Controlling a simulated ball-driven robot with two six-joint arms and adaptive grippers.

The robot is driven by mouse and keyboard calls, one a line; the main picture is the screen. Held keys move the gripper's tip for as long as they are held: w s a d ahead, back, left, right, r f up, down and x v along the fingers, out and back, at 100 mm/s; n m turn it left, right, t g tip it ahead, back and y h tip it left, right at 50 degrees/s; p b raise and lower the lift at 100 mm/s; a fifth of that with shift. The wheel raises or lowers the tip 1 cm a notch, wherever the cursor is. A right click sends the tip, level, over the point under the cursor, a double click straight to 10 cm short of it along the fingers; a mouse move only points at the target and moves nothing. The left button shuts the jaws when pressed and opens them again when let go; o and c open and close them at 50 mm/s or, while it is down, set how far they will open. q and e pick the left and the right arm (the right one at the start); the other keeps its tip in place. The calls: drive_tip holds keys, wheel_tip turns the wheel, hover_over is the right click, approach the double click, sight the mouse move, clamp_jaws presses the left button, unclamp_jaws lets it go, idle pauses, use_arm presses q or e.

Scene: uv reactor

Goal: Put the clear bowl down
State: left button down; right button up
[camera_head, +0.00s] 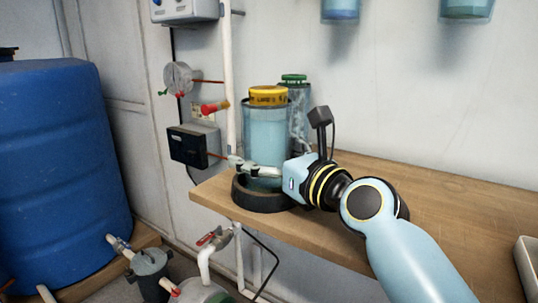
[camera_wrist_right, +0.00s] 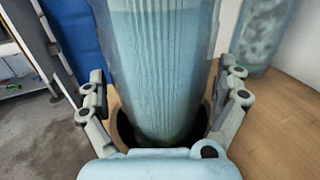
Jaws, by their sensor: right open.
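The clear bowl (camera_head: 266,132) is a tall clear cylinder with bluish contents and a yellow cap. It stands upright in a dark ring-shaped base (camera_head: 262,197) at the left end of the wooden shelf. In the right wrist view the bowl (camera_wrist_right: 162,70) fills the middle, its lower end inside the ring (camera_wrist_right: 122,128). My right gripper (camera_head: 258,170) is low at the bowl, its open fingers on either side of it. In the wrist view the gripper (camera_wrist_right: 163,78) shows a finger on each side; contact is unclear. My left gripper is out of view.
A second clear cylinder with a green cap (camera_head: 298,112) stands close behind the bowl. A red-handled valve and a dark box (camera_head: 193,145) are on the wall to the left. A blue barrel (camera_head: 62,160) stands far left. The shelf (camera_head: 450,205) is bare toward a white tray (camera_head: 526,265).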

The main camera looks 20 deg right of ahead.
drive_tip(key=shift+r, duration=0.2)
drive_tip(key=p+v, duration=0.1)
drive_tip(key=v, duration=1)
drive_tip(key=shift+p, duration=0.4)
drive_tip(key=shift+s+d, duration=0.2)
drive_tip(key=shift+s, duration=0.3)
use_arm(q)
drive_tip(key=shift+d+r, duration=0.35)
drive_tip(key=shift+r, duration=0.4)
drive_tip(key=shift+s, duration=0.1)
use_arm(e)
drive_tip(key=shift+f, duration=0.1)
